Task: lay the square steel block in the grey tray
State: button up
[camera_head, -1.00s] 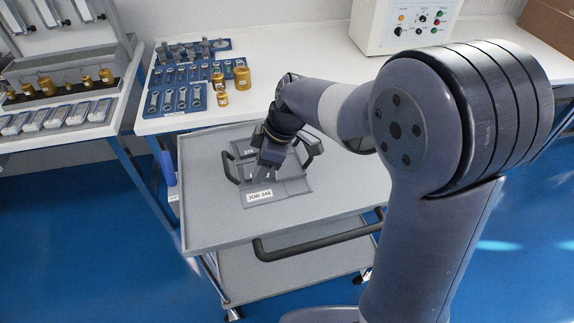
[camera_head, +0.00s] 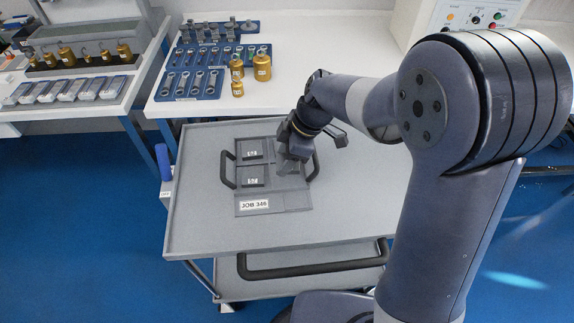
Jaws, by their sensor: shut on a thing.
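The grey tray (camera_head: 272,204) lies on the top of a grey cart, with a "JOB 346" label on its front and a dark handle at each side. Two dark square pieces with small white labels, a rear one (camera_head: 252,150) and a front one (camera_head: 254,176), sit in its left compartments. My gripper (camera_head: 288,164) points down over the tray's right-hand compartments. It is shut on a small grey piece, which I take to be the square steel block (camera_head: 288,169); the fingers hide most of it. I cannot tell whether the block touches the tray floor.
The cart top (camera_head: 200,225) is bare around the tray. A white bench behind holds blue racks of wrenches (camera_head: 190,83) and brass weights (camera_head: 262,66). A control box (camera_head: 470,18) stands at the back right. A side table with weights (camera_head: 66,54) is at the left.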

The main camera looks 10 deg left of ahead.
jog(key=shift+f, duration=2)
jog(key=shift+f, duration=0.1)
jog(key=o, duration=1.1)
jog(key=shift+c, duration=0.2)
jog(key=shift+v, duration=3.85)
